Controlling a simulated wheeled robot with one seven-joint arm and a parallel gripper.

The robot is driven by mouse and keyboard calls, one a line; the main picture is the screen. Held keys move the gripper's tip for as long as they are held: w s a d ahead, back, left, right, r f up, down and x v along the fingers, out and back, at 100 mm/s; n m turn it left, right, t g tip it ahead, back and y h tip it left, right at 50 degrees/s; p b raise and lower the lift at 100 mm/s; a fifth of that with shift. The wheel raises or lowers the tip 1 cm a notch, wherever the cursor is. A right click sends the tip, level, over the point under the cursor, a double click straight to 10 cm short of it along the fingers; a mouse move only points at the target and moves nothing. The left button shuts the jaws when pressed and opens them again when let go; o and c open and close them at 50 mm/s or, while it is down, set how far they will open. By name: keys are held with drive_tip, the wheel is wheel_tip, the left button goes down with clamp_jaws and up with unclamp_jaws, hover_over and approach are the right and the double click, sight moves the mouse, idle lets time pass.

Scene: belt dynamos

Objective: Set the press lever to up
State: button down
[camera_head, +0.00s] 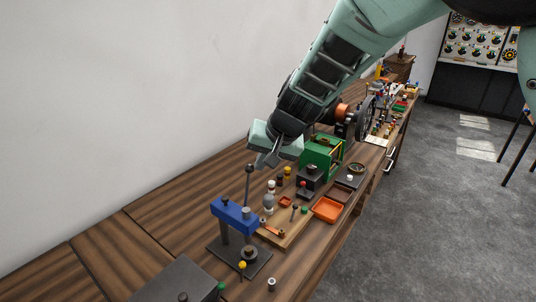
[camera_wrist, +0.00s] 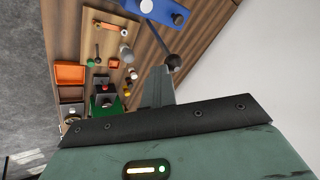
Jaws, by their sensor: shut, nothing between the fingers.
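The press has a blue head (camera_head: 234,214) on grey posts over a dark base plate (camera_head: 226,254). Its lever is a thin rod with a dark ball knob (camera_head: 249,169), rising nearly upright above the head in the head view. In the wrist view the blue head (camera_wrist: 158,11) is at the top, and the lever's knob (camera_wrist: 174,61) is just beyond my fingertips. My gripper (camera_head: 263,163) is shut and empty, close beside the knob on its right in the head view. It also shows in the wrist view (camera_wrist: 158,72). I cannot tell whether it touches the knob.
An orange tray (camera_head: 327,209), a wooden board (camera_head: 290,233) with small parts and a green-framed machine (camera_head: 322,153) stand on the bench to the right of the press. A grey box (camera_head: 180,283) is at the front. Bare bench (camera_head: 160,213) lies left of the press, along the wall.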

drive_tip(key=shift+a+r+p, duration=0.15)
drive_tip(key=shift+a+p, duration=0.3)
drive_tip(key=shift+p, duration=0.2)
